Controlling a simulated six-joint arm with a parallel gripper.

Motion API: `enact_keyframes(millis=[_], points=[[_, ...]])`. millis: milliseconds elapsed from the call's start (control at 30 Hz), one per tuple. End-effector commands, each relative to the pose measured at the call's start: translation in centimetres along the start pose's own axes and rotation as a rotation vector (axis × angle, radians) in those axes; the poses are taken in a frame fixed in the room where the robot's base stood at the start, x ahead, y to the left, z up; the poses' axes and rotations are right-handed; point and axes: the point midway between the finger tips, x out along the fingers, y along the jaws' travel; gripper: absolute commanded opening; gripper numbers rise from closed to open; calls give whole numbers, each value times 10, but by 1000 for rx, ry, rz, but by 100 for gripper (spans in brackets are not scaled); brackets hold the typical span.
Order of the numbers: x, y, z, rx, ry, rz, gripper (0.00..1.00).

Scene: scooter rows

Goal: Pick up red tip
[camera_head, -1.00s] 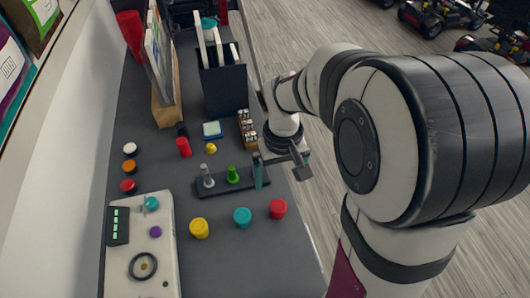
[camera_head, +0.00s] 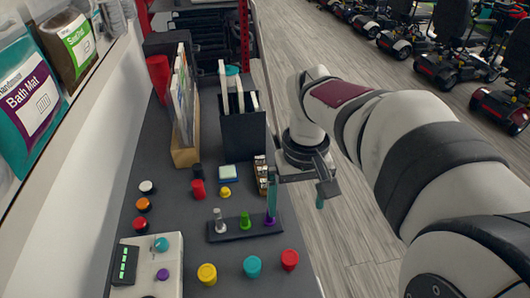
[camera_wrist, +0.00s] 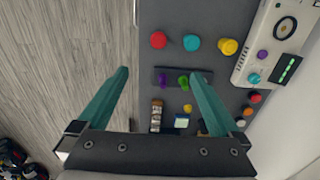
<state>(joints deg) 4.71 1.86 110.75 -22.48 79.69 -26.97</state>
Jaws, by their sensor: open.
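No piece is plainly marked as the red tip. Red candidates in the head view are a round red piece (camera_head: 289,260) at the front right and a small red cylinder (camera_head: 198,188) beside a black one. The round red piece shows in the wrist view (camera_wrist: 158,40), ahead of the fingertips. A dark rack (camera_head: 230,234) holds grey (camera_head: 219,222), green (camera_head: 244,220) and purple (camera_head: 269,222) pieces. My gripper (camera_head: 297,197) is open, its teal fingers apart and empty. In the wrist view it (camera_wrist: 160,75) spans the rack's purple end; the right finger covers the other end.
Teal (camera_head: 252,266) and yellow (camera_head: 207,274) round pieces stand left of the red one. A control box (camera_head: 170,270) is at the front left. A black holder (camera_head: 243,135) with upright boards stands behind. The table's right edge lies near my gripper.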

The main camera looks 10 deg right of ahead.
Motion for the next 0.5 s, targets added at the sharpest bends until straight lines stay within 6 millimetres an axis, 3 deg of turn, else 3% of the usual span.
enact_keyframes(millis=[67,133,200,300,367,500], points=[[-5,-10,27,61,0,-21,100],[-1,-26,74,174,-8,-59,100],[10,-40,119,292,-24,-97,100],[27,-53,163,418,-46,-133,98],[33,-57,177,458,-55,-144,87],[36,-58,182,478,-61,-148,87]])
